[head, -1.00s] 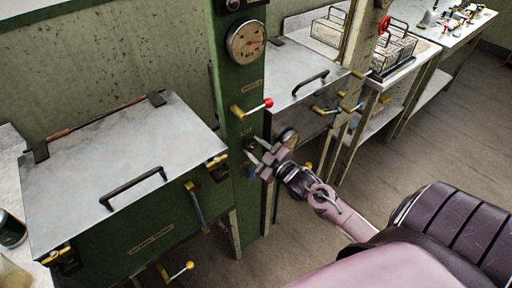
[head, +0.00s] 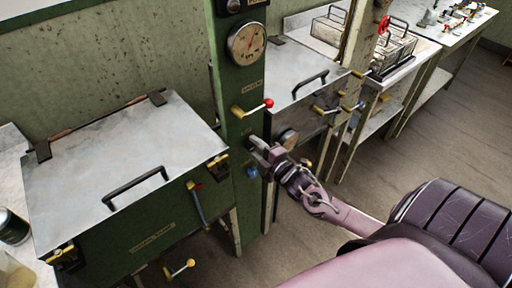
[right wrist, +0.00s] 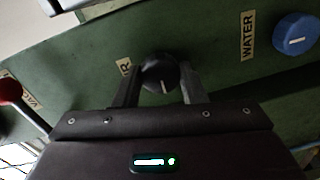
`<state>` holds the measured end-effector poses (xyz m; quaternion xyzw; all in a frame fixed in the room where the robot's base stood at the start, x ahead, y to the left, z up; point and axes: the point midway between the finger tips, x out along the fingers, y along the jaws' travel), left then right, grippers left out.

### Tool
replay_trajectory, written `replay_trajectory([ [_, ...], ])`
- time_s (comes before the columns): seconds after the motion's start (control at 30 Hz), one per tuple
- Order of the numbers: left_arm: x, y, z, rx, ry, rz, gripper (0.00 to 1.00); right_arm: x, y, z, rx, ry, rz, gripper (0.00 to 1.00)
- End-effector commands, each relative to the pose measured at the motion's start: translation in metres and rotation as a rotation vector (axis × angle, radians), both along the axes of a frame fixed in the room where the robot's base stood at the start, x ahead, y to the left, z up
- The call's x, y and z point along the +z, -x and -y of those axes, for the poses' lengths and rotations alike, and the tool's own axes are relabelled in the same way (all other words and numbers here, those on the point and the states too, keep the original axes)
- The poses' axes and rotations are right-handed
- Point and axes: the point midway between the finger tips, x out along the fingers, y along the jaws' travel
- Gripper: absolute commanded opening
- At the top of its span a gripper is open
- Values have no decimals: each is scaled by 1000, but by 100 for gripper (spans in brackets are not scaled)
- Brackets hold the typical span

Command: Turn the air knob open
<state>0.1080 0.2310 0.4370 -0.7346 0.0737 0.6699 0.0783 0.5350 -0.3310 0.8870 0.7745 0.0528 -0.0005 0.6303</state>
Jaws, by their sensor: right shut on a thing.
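The air knob (right wrist: 160,72) is a round black knob with a pale pointer line, on the green post (head: 238,125). Its label is partly hidden; only a final "R" shows. In the right wrist view the knob sits between the two fingers of my right gripper (right wrist: 160,90), one on each side, and the pointer line faces roughly toward the gripper's palm. In the head view my right gripper (head: 260,148) is against the post and mostly hides the knob. My left gripper is not in view.
A blue water knob (right wrist: 297,34) is beside the air knob. The red-tipped vacuum lever (head: 268,103) and a dial gauge (head: 246,43) are above it. Lidded metal basins (head: 120,165) flank the post.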

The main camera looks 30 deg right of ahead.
Motion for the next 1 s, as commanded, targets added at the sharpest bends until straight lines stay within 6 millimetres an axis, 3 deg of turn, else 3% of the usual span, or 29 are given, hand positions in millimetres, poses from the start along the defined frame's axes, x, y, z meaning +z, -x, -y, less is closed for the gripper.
replay_trajectory([
  [0.67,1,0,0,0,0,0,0,-2,1,-1,2,67,0,15],
  [0.7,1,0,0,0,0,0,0,-2,1,-1,3,66,0,39],
  [0.87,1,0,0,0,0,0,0,-2,1,-1,1,66,2,59],
  [1.0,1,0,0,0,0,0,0,-1,0,-1,1,65,3,59],
])
